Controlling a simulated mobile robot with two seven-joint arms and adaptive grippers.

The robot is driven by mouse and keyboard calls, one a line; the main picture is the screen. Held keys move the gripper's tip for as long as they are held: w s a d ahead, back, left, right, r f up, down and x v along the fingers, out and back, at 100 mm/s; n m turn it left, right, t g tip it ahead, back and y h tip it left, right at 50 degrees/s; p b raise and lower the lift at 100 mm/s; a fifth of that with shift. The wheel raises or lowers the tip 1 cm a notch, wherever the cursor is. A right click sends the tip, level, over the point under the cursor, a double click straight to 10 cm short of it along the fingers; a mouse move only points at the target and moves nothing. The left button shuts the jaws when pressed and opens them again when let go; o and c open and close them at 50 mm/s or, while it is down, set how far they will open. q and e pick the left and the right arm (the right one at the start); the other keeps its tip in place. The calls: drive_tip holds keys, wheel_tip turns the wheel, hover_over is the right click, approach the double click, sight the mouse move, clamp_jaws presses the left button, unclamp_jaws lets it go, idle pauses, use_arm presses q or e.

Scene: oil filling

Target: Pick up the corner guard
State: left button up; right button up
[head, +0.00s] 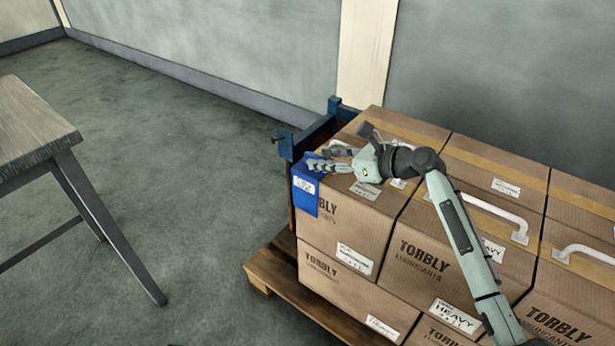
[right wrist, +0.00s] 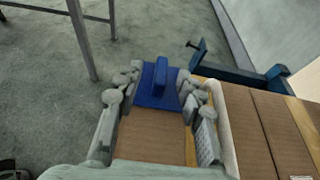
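The blue corner guard (head: 305,190) sits over the near left top corner of the stacked boxes, with a white label on its hanging side. In the right wrist view the guard (right wrist: 158,86) shows a raised blue rib and lies between the fingertips. My right gripper (head: 318,160) is open just at the guard, with its fingers pointing left across the box top. In the right wrist view its two fingers (right wrist: 157,92) stand apart on either side of the guard. I cannot tell whether they touch it. My left gripper is not in view.
Cardboard boxes (head: 345,270) with white handles stand stacked on a wooden pallet (head: 268,268). A blue metal frame (head: 312,136) stands behind the boxes' left end. A grey table (head: 35,120) stands at the left. The floor between table and pallet is clear.

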sight(318, 157)
drive_tip(key=x, duration=0.3)
drive_tip(key=shift+w+a, duration=0.25)
clamp_jaws()
